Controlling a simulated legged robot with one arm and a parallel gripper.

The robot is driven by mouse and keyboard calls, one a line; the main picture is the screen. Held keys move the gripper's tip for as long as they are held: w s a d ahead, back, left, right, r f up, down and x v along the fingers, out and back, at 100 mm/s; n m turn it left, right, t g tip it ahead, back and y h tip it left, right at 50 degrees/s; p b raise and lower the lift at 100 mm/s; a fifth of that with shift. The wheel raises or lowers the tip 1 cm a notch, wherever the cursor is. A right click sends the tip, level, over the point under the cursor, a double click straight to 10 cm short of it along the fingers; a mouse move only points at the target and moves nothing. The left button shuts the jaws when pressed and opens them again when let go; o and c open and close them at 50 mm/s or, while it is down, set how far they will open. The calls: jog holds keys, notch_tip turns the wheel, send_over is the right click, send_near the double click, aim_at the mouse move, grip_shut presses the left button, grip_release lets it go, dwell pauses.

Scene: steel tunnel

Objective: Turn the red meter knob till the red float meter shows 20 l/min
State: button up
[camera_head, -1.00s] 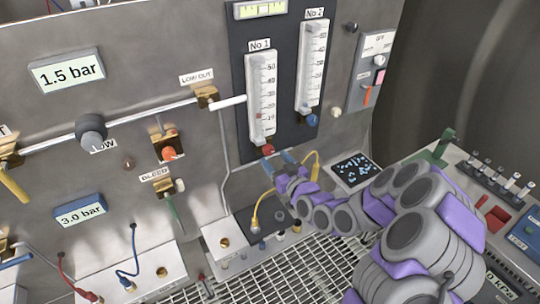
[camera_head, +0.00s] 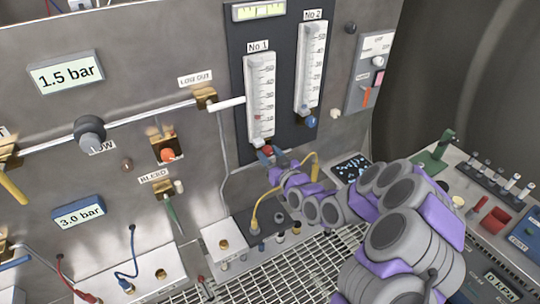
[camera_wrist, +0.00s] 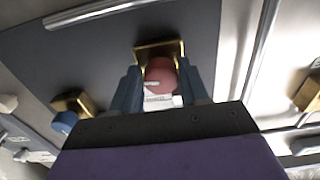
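The red meter knob (camera_head: 267,151) sits at the foot of the white No 1 meter (camera_head: 260,85). A small red float (camera_head: 257,117) shows low in that meter, between about 10 and 20 on its scale; the exact reading is too small to tell. My gripper (camera_head: 272,157) is just below the knob in the head view. In the wrist view my gripper (camera_wrist: 161,82) has its two blue fingers apart, one on each side of the red knob (camera_wrist: 160,75). I see no clear grip on it; whether the fingers touch it is hard to tell.
The No 2 meter (camera_head: 311,68) with its blue knob (camera_head: 311,121) stands close to the right. A yellow cable (camera_head: 316,165) runs beside my gripper. A brass fitting (camera_head: 205,98) with a white pipe lies to the left. Console and grating are below.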

jog(key=c, duration=0.6)
jog(key=shift+m+b, duration=0.4)
jog(key=shift+m, duration=0.6)
jog(key=o, duration=1)
jog(key=shift+o, duration=0.2)
jog(key=p+v, duration=1.3)
jog(key=v, duration=0.4)
